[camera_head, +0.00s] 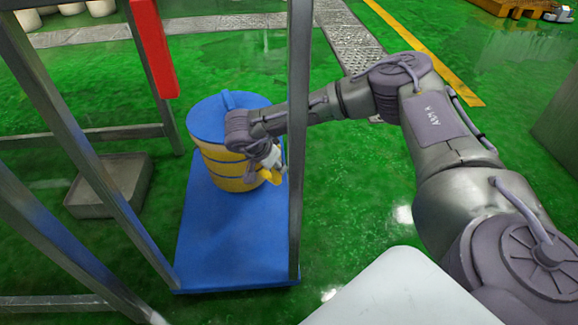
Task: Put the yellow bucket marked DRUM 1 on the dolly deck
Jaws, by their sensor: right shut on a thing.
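A yellow bucket (222,176) with a blue lid (221,114) is upright over the far half of the blue dolly deck (225,250). I cannot tell whether its base touches the deck. No DRUM 1 marking is readable. My right gripper (270,172) is at the bucket's right side, shut on it; the fingertips are small and partly hidden, so the exact grip point is unclear. My right arm reaches in from the right. My left gripper is not in view.
A grey metal post (298,130) rises at the deck's right edge, close to my forearm. More grey frame bars (75,130) stand on the left. A grey tray (112,186) lies on the green floor left of the deck. The deck's near half is clear.

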